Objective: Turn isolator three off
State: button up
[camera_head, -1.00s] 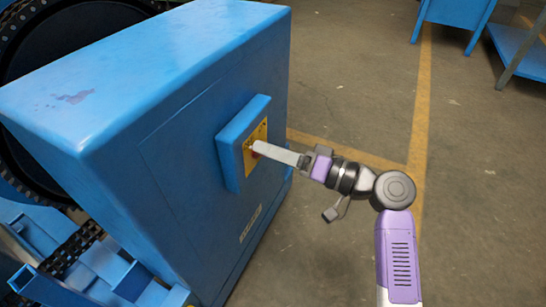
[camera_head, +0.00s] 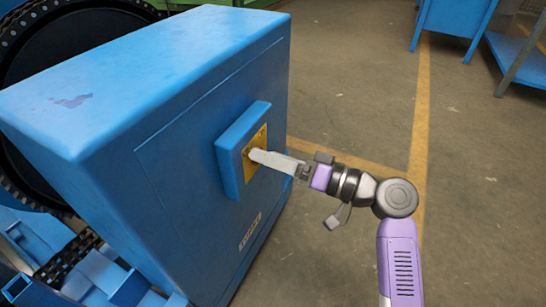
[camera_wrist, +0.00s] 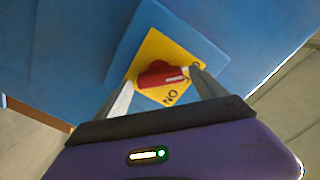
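The isolator's red rotary handle (camera_wrist: 160,76) sits on a yellow plate (camera_wrist: 165,50) with dark lettering. In the wrist view "NO" reads below the handle, and another label at the right is partly hidden by a finger. The white mark on the handle lies at its right end, towards that partly hidden label. My gripper (camera_wrist: 161,75) has one finger at each end of the handle and appears shut on it. In the head view my gripper (camera_head: 254,155) reaches the plate from the right and hides the handle. The isolator number is not readable.
The plate is on a raised blue box (camera_head: 230,160) on the side of a large blue cabinet (camera_head: 130,80). A black chain wheel (camera_head: 75,45) and chain are at the left. Blue benches (camera_head: 450,15) stand at the back right. The floor to the right is clear.

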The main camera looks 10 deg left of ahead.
jog(key=p+v, duration=0.2)
jog(key=v, duration=0.5)
jog(key=shift+s+d, duration=0.15)
jog(key=shift+d, duration=0.2)
